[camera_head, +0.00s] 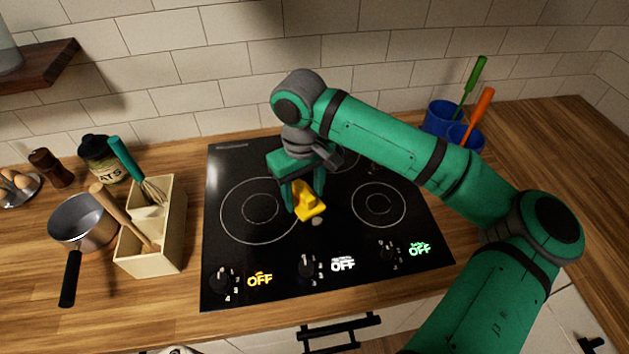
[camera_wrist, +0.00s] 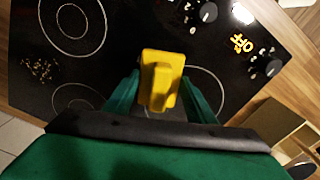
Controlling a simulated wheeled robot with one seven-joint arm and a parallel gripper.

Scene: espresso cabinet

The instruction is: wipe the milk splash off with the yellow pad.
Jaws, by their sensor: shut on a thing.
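The yellow pad (camera_head: 309,203) is held between the fingers of my gripper (camera_head: 302,194), low over the middle of the black hob (camera_head: 225,180). My gripper is shut on it. In the wrist view the yellow pad (camera_wrist: 161,78) shows between the two green fingers, with its raised grip toward the camera. A small pale grey patch (camera_head: 317,222) lies on the hob just in front of the pad; it looks like the milk splash, but this is not certain. I cannot tell whether the pad touches the glass.
Brown specks (camera_wrist: 40,69) lie on the hob in the wrist view. Knobs (camera_head: 307,267) line the hob's front. A utensil box (camera_head: 155,257) and a saucepan (camera_head: 83,221) stand left. Blue cups (camera_head: 440,118) with utensils stand at the back right.

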